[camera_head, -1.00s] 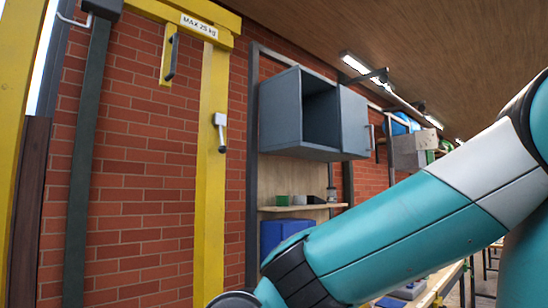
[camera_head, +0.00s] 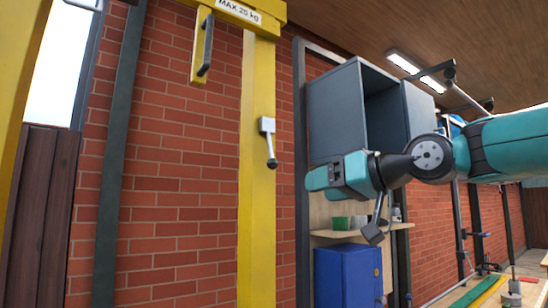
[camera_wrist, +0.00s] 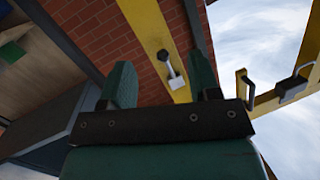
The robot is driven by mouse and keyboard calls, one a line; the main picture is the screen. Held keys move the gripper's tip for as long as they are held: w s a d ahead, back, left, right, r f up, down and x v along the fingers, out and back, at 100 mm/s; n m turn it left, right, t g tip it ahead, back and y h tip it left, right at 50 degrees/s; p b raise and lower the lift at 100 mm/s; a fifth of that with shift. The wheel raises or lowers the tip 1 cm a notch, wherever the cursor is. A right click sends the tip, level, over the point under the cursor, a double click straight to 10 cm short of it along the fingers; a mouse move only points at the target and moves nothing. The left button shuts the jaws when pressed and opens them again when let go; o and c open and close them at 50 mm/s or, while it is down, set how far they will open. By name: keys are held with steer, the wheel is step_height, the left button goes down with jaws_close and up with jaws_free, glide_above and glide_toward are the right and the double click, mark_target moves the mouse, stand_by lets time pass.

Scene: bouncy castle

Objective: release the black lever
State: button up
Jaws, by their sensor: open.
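A lever (camera_head: 268,143) with a pale box-like mount, a short silver shaft and a dark knob at its lower end is fixed to the yellow post. It hangs down. The lever also shows in the wrist view (camera_wrist: 173,72), framed between my two teal fingers. My gripper (camera_head: 315,180) is to the right of the lever and a little lower in the head view, apart from it. In the wrist view my gripper (camera_wrist: 163,78) has its fingers spread with nothing held between them.
A black handle (camera_head: 206,45) sits on a yellow plate under the yellow beam (camera_head: 235,12). A grey open cabinet (camera_head: 335,115) hangs behind my gripper, above a shelf and a blue box (camera_head: 345,275). Brick wall (camera_head: 175,190) lies left of the yellow post (camera_head: 257,215).

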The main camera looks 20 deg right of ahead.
steer(key=t, duration=0.2)
glide_toward(277, 162)
steer(key=p+x, duration=0.7)
steer(key=x, duration=0.2)
steer(key=shift+w+a, duration=0.2)
steer(key=shift+w, duration=0.15)
steer(key=shift+w+a+f, duration=0.15)
steer(key=shift+w+a, duration=0.2)
steer(key=shift+w, duration=0.3)
steer(key=shift+c, duration=0.4)
jaws_close()
